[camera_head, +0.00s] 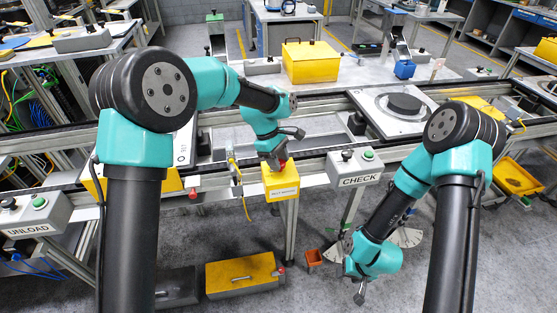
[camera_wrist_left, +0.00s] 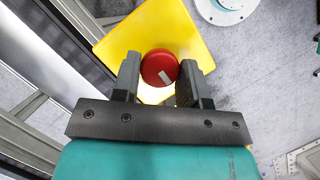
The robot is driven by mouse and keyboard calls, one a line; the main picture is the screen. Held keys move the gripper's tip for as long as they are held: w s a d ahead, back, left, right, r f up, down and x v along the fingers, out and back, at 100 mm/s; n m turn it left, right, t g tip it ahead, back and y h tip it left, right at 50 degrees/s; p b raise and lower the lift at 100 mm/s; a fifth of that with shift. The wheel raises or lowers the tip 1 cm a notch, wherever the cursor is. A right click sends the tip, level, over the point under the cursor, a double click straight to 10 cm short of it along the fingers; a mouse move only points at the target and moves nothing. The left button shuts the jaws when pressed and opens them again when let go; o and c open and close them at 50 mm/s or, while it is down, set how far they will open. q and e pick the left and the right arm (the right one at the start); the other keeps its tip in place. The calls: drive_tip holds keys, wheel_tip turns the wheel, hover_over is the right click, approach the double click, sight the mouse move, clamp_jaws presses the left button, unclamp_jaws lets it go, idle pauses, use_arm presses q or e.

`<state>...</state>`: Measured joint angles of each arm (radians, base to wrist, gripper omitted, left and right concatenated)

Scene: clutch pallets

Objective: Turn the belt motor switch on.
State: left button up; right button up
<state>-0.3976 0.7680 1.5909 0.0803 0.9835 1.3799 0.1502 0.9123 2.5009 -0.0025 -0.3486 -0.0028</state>
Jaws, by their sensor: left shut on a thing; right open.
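The belt motor switch is a yellow box (camera_head: 281,186) on the front of the conveyor, with a red round knob on top. In the left wrist view the red knob (camera_wrist_left: 160,68) sits between the two fingers over the yellow box (camera_wrist_left: 128,45). A pale mark shows on the knob. My left gripper (camera_head: 281,162) points down onto the knob and is shut on it; in the left wrist view its fingers (camera_wrist_left: 160,82) are on either side. My right gripper (camera_head: 360,295) is open and empty, hanging low at the front right, away from the switch.
A grey CHECK button box (camera_head: 356,165) stands just right of the switch, and an UNLOAD box (camera_head: 30,215) is at the far left. The conveyor holds a pallet with a dark disc (camera_head: 405,104). A yellow toolbox (camera_head: 243,275) lies on the floor below.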

use_arm(q)
drive_tip(key=shift+c, duration=0.9)
drive_tip(key=shift+m, duration=0.5)
drive_tip(key=m+g+y, duration=0.1)
drive_tip(key=m, duration=0.2)
drive_tip(key=shift+w+d+m, duration=0.1)
drive_tip(key=shift+m, duration=0.2)
drive_tip(key=m, duration=0.2)
drive_tip(key=m+g+y, duration=0.1)
drive_tip(key=m, duration=0.1)
drive_tip(key=shift+d+y, duration=0.1)
drive_tip(key=shift+y, duration=0.2)
drive_tip(key=m+y, duration=0.1)
drive_tip(key=m, duration=0.4)
drive_tip(key=shift+d+y, duration=0.1)
drive_tip(key=shift+y, duration=0.3)
drive_tip(key=m, duration=0.2)
drive_tip(key=m+y, duration=0.1)
drive_tip(key=m, duration=0.1)
drive_tip(key=shift+d+t+y, duration=0.1)
drive_tip(key=shift+t+y, duration=0.2)
drive_tip(key=shift+m, duration=0.3)
